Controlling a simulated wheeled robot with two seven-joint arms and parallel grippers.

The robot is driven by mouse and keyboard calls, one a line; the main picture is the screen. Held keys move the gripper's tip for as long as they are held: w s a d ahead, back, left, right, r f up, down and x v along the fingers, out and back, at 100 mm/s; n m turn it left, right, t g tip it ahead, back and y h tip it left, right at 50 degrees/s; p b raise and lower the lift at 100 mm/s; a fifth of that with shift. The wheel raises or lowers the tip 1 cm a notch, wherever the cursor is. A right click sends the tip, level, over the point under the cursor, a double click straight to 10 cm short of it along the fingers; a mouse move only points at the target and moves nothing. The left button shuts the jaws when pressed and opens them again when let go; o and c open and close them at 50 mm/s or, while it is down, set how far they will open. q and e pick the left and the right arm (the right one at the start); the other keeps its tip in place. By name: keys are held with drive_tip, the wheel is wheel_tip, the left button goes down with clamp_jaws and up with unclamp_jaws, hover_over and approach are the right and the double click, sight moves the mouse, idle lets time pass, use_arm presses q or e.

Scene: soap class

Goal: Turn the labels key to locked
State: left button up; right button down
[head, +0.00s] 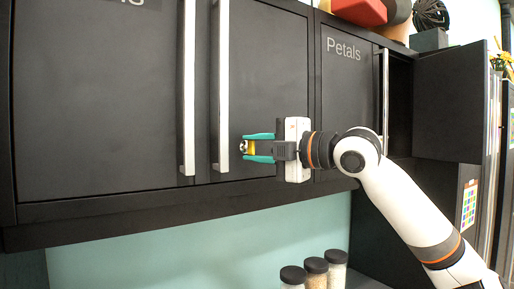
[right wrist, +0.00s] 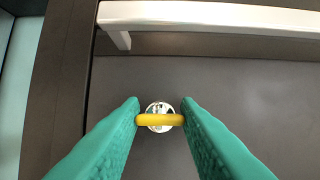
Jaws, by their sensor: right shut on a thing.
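The key has a yellow head (right wrist: 160,120) and sits at a round silver lock (right wrist: 159,107) on the dark cabinet door. In the right wrist view the yellow head lies across the picture, its ends between the two green fingertips. My right gripper (head: 259,147) is shut on the key head. In the head view the silver lock (head: 243,146) shows just left of the fingertips, close to the door's lower part. The label text on this door is out of view or cut off. My left gripper is not in view.
Long silver handles (head: 222,90) stand out from the doors, one close to my right gripper. A door marked Petals (head: 345,90) is on the right, with an open dark door (head: 450,105) beyond it. Jars with black lids (head: 316,266) stand below.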

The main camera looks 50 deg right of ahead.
drive_tip(key=c, duration=1.1)
unclamp_jaws()
drive_tip(key=s+b, duration=0.2)
drive_tip(key=s, duration=0.2)
drive_tip(key=s+d+b, duration=0.1)
drive_tip(key=s+b, duration=0.1)
drive_tip(key=s, duration=0.2)
drive_tip(key=s+b, duration=0.2)
drive_tip(key=s, duration=0.2)
drive_tip(key=shift+d+b, duration=0.35)
drive_tip(key=shift+d, duration=0.05)
drive_tip(key=shift+w, duration=0.1)
